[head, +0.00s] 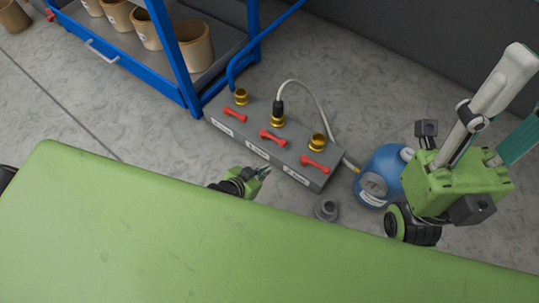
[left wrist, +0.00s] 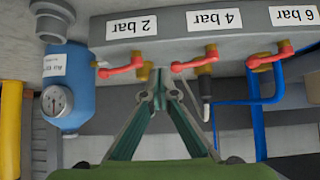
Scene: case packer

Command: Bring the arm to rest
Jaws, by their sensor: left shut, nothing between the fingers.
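My left gripper (head: 262,172) is beyond the far edge of the green surface, shut and empty, its fingertips toward the grey manifold (head: 213,108). Its teal fingers also show in the left wrist view (left wrist: 162,93), below the manifold in the picture, with nothing between them. The manifold carries three brass ports and three red levers (head: 273,138). In the wrist view the labels read 2 bar, 4 bar and 6 bar. A black hose connector (head: 278,107) sits on the middle port. I cannot identify my right gripper in either view.
A broad green surface (head: 150,230) fills the foreground. A blue tank (head: 380,172) with a gauge and a small grey fitting (head: 326,209) stand right of the manifold. A blue-framed rack (head: 175,60) holds tan cups at the upper left.

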